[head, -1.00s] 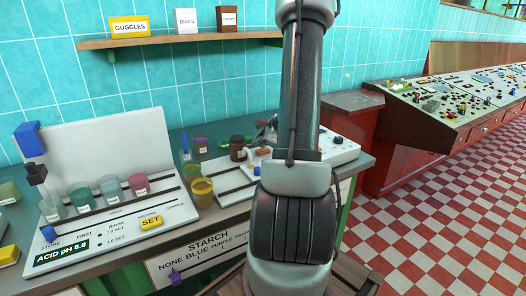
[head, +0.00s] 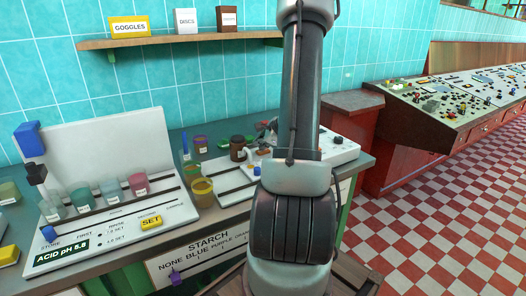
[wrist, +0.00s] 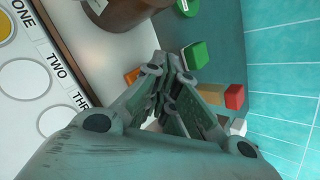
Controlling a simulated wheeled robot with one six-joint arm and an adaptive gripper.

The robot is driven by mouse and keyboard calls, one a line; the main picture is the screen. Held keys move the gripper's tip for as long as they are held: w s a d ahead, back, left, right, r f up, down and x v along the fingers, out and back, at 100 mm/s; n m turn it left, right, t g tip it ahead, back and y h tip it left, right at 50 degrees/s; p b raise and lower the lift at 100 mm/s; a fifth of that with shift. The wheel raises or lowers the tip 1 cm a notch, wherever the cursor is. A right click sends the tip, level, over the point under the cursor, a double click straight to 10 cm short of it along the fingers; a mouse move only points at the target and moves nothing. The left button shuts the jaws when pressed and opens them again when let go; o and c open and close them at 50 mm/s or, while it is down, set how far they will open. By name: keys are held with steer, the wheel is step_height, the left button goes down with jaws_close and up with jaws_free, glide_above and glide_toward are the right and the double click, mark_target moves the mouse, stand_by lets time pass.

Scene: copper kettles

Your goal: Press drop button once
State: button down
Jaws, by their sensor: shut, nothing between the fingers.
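No button marked "drop" can be read in either view. In the wrist view my gripper (wrist: 166,76) is shut and empty, with its fingertips together in front of a small orange piece (wrist: 132,76) at the edge of the white panel; whether they touch it I cannot tell. A green block (wrist: 195,56) lies just beyond the fingertips. In the head view my arm hides most of the gripper, which is near the brown jar (head: 238,148). A blue knob (head: 257,171) shows on the white panel beside my arm.
The wrist view shows a white panel (wrist: 22,60) marked ONE, TWO, with circles, and a red block (wrist: 234,97) near the tiled wall (wrist: 285,70). In the head view, a yellow SET button (head: 151,222) and several beakers stand left; a shelf (head: 170,41) hangs above.

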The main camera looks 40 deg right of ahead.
mark_target(261, 151)
steer(key=shift+f, duration=0.2)
stand_by(0.4)
steer(key=shift+r, duration=0.9)
steer(key=shift+r, duration=2.5)
